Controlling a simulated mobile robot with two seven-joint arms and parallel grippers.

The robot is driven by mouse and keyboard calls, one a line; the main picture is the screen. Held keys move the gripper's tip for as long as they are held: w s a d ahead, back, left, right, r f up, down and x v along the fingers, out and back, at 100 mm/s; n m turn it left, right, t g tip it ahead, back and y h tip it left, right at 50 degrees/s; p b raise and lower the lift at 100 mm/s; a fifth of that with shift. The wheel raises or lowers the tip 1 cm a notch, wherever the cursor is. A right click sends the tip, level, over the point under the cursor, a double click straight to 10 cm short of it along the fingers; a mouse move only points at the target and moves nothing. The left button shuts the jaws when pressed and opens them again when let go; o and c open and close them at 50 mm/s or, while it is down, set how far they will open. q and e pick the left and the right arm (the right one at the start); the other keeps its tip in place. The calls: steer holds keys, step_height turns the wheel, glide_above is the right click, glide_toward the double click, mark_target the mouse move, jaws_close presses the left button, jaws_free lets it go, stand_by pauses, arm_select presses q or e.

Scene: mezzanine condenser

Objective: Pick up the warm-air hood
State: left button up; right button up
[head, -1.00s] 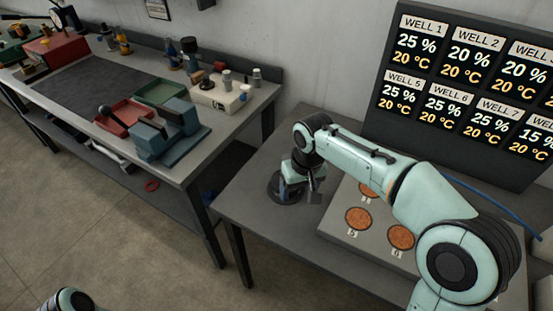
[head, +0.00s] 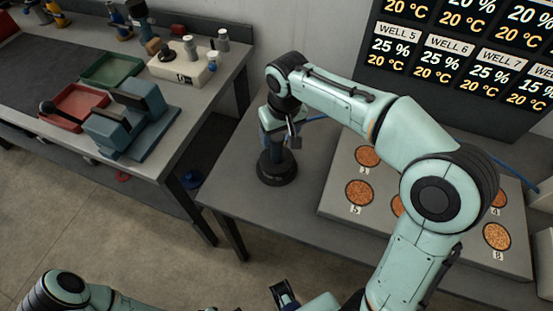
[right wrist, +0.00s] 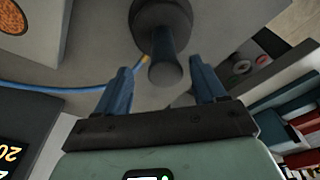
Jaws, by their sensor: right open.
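The warm-air hood shows in the head view as a dark round base (head: 277,170) on the grey table, near its left end. In the right wrist view its dark handle (right wrist: 164,65) points toward the camera from the round body. My right gripper (head: 278,135) is above the hood and covers its upper part in the head view. In the right wrist view the two blue fingers (right wrist: 160,82) are open, one on each side of the handle, with a gap on both sides. What looks like my left gripper (head: 285,294) is at the bottom edge, mostly cut off.
A pale block (head: 332,193) with several numbered grain-filled wells lies right of the hood. A blue hose (right wrist: 70,88) runs beside the hood. A display board (head: 450,70) stands behind. The left bench (head: 195,112) holds trays, a vise-like blue device (head: 128,122) and bottles.

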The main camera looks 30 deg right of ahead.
mark_target(277, 153)
steer(key=f, duration=0.5)
steer(key=shift+w+a+f, duration=0.1)
steer(key=shift+w+a, duration=0.15)
steer(key=shift+w, duration=0.1)
jaws_close()
